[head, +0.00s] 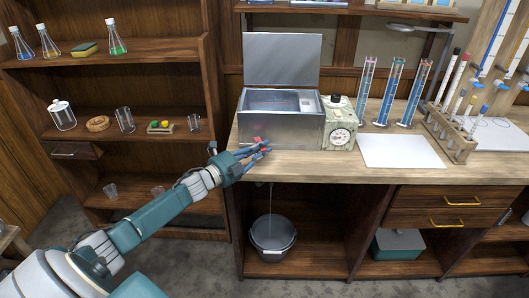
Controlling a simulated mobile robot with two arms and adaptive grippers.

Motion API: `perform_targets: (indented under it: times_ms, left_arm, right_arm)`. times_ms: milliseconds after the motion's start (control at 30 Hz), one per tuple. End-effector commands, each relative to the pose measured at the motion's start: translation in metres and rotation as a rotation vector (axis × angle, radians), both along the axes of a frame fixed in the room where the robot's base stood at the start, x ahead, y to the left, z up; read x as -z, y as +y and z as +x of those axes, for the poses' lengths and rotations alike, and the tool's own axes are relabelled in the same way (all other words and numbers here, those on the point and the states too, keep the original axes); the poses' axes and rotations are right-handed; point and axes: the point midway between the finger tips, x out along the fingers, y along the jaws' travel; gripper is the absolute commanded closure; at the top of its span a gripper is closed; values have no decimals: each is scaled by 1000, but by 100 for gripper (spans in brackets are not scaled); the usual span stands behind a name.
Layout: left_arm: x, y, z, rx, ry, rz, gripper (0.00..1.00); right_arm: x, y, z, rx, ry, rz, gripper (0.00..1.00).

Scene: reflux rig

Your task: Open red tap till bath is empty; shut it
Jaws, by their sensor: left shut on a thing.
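The metal bath (262,128) stands on the bench with its lid (282,60) raised. Its inside looks greyish, and I cannot tell the water level. The red tap (257,140) is low on the bath's front. My left gripper (265,149) is shut on the red tap, and its fingers partly hide it. A thin pale stream (271,186) falls from below the tap area past the bench edge. It runs down to a grey bucket (273,246) on the lower shelf under the bench. My right gripper is not in view.
A cream box with a dial (341,137) stands right of the bath. Several tall cylinders (386,95), a white sheet (402,151) and a wooden rack (449,135) are farther right. A shelf unit with glassware (125,120) stands left.

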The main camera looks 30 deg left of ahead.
Motion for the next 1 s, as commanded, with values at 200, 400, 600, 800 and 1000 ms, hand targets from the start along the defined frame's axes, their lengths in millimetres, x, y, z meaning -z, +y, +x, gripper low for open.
perform_targets:
  times_ms: [200, 400, 600, 800, 1000]
  left_arm:
    - [5, 4, -3, 99, 2, 4, 100]
    - [3, 4, -5, 143, 1, 2, 100]
    - [2, 4, -5, 151, 3, 2, 100]
    - [2, 4, -5, 151, 2, 1, 100]
    - [1, 4, -5, 151, 1, 1, 80]
  right_arm:
    - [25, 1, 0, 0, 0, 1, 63]
    - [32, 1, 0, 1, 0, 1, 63]
    - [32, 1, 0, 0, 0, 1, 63]
    - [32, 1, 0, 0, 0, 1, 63]
    - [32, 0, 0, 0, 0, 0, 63]
